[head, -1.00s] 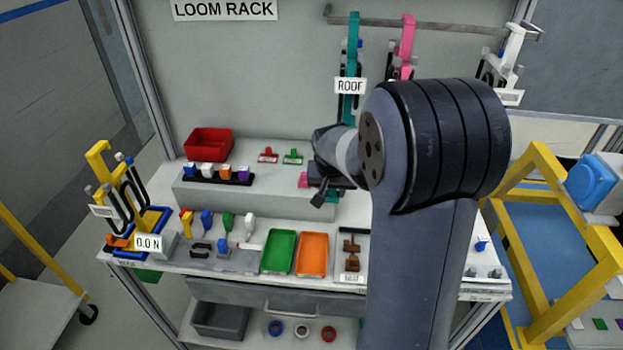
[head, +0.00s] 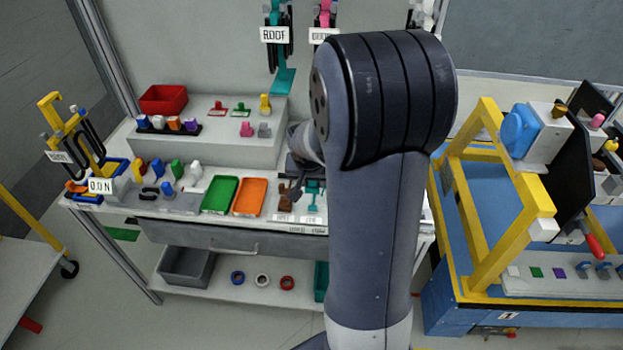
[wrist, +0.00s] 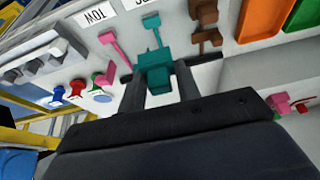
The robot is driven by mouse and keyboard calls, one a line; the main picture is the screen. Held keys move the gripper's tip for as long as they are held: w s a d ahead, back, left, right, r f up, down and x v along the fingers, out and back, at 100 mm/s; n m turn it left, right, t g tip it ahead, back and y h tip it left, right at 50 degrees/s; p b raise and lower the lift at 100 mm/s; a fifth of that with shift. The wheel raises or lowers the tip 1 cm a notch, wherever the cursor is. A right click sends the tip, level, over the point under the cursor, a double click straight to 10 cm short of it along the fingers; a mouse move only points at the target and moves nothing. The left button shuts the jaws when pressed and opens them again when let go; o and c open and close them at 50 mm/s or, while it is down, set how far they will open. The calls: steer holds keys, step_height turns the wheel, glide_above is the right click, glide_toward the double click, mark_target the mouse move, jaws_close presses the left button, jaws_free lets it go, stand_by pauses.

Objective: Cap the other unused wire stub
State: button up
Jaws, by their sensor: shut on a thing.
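My gripper (wrist: 158,80) is shut on a teal piece (wrist: 153,62), which sits between its two fingers in the wrist view. A teal stem and small end reach up from it over the white tray, between a pink piece (wrist: 115,45) and a brown piece (wrist: 205,18). In the head view my gripper (head: 294,187) is low over the bench's front row, beside the teal piece (head: 313,193) and the brown piece (head: 286,198). I cannot pick out an unused wire stub or a cap; dark wires hang on the yellow stand (head: 62,125).
A green tray (head: 219,195) and an orange tray (head: 250,197) lie left of my gripper. A raised step (head: 205,155) with a red bin (head: 163,99) stands behind. Small coloured knobs (wrist: 77,88) show left in the wrist view. A yellow frame (head: 490,200) stands right.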

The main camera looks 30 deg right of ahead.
mark_target(313, 207)
steer(key=shift+f, duration=0.1)
step_height(313, 207, down, 6)
steer(key=b, duration=0.5)
steer(key=shift+b, duration=0.35)
steer(key=shift+r+b, duration=0.2)
steer(key=shift+b, duration=0.2)
stand_by(1.4)
steer(key=shift+f, duration=0.25)
steer(key=shift+f+b, duration=0.3)
steer(key=shift+b, duration=0.2)
steer(key=shift+f+b, duration=0.55)
steer(key=shift+f, duration=0.1)
steer(key=shift+r, duration=0.15)
steer(key=shift+r+p, duration=0.6)
steer(key=shift+r, duration=0.15)
